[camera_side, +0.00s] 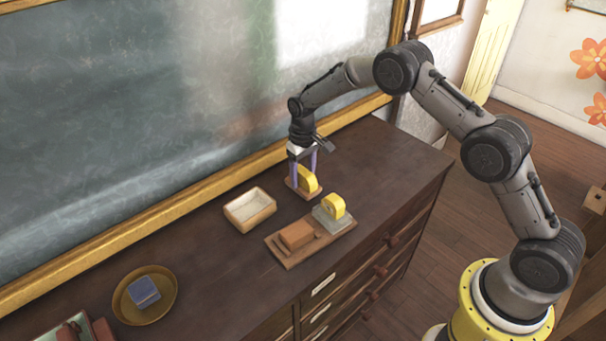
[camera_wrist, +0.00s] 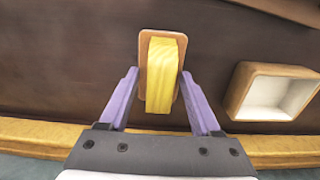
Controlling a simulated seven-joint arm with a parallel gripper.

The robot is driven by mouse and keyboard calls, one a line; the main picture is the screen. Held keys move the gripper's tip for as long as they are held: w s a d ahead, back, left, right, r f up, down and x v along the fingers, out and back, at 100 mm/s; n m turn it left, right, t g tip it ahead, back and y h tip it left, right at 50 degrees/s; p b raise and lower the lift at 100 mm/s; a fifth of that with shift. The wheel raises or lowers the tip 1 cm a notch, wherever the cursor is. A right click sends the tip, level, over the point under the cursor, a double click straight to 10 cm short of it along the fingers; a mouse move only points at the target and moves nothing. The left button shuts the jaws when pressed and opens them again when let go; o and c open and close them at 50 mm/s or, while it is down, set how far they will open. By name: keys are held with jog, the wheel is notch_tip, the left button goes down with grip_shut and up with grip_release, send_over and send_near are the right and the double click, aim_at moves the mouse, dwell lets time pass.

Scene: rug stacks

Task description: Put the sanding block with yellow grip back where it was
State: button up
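A sanding block with a yellow grip and an orange-brown base (camera_side: 304,187) sits on the dark cabinet top, behind the wooden tray. In the wrist view the same block (camera_wrist: 161,75) lies between my gripper's purple fingers. My gripper (camera_side: 304,168) points down over it, fingers on either side of the yellow grip (camera_wrist: 165,70). Gaps show beside the grip, so the gripper looks open; contact near the fingertips is hard to judge. A second yellow-gripped block with a grey base (camera_side: 332,216) sits at the right end of the wooden tray (camera_side: 288,262).
A pale-lined open box (camera_side: 250,208) stands left of my gripper and shows in the wrist view (camera_wrist: 240,85). A brass bowl (camera_side: 165,310) holds a blue block (camera_side: 144,292). The framed board rises behind the cabinet.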

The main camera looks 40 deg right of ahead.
aim_at(303, 171)
jog(key=s+r+t, duration=0.1)
jog(key=s+r, duration=0.2)
jog(key=r, duration=0.8)
jog(key=s+r, duration=0.4)
jog(key=r, duration=0.8)
jog(key=s+r+t, duration=0.2)
jog(key=s+r, duration=0.2)
jog(key=s, duration=0.6)
jog(key=s+r+t, duration=0.1)
jog(key=s+r, duration=0.4)
jog(key=s, duration=0.5)
jog(key=s+f+t, duration=0.1)
jog(key=s+f, duration=0.3)
jog(key=s, duration=0.8)
jog(key=shift+d+t, duration=0.3)
jog(key=shift+d, duration=0.05)
